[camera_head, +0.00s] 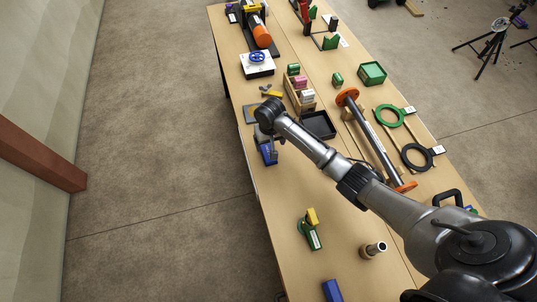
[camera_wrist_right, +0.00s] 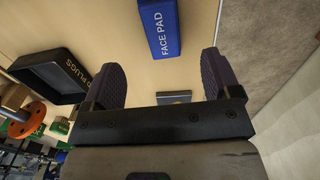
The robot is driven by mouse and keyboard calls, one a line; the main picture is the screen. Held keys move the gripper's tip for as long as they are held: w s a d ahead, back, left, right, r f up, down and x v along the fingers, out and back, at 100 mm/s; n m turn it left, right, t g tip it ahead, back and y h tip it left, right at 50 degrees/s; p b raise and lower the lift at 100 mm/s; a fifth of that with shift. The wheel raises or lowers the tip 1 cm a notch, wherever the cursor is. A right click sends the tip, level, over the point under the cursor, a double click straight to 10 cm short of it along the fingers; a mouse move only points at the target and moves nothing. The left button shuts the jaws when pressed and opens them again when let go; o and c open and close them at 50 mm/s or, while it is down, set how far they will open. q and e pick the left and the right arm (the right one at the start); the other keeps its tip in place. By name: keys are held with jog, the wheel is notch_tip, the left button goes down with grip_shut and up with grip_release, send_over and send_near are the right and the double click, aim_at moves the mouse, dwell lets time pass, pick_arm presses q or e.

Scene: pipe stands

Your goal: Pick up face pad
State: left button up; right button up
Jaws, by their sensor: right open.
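The face pad is a blue block (camera_wrist_right: 163,28) with white "FACE PAD" lettering, lying on the table near its edge at the top of the right wrist view. In the head view, a blue block (camera_head: 268,158) that appears to be the same pad lies by the table's left edge, partly hidden by my right gripper (camera_head: 272,147). In the wrist view my right gripper (camera_wrist_right: 161,82) is open, with nothing between its dark fingers. The pad lies beyond the fingertips in that picture, roughly in line with the gap. My left gripper is not in view.
A black tray (camera_wrist_right: 45,77) marked "PLUGS" stands beside the left finger; a grey plate (camera_wrist_right: 174,97) shows between the fingers. A pipe with orange flanges (camera_head: 372,138) lies right of my right arm. Another blue block (camera_head: 332,290) and a green-yellow item (camera_head: 311,232) lie nearer.

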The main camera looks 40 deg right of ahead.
aim_at(270, 147)
jog(key=shift+f, duration=1.6)
jog(key=shift+s+a+f+b, duration=0.15)
jog(key=shift+f+b, duration=0.25)
jog(key=shift+f, duration=0.95)
jog(key=shift+s+f+b, duration=0.1)
jog(key=shift+f+b, duration=0.25)
jog(key=shift+f, duration=0.95)
jog(key=c, duration=1)
jog(key=shift+r, duration=0.15)
jog(key=shift+r, duration=0.6)
notch_tip(270, 147, up, 3)
jog(key=shift+p, duration=0.65)
jog(key=shift+s+d+r+p, duration=0.35)
jog(key=shift+s+d+r, duration=0.65)
jog(key=shift+s, duration=0.7)
jog(key=shift+s+d+r+p, duration=0.4)
jog(key=shift+s+d+r, duration=0.65)
jog(key=shift+s, duration=0.65)
jog(key=shift+s+d+r+p, duration=0.35)
jog(key=shift+s+d+r, duration=0.35)
jog(key=shift+s+r, duration=0.8)
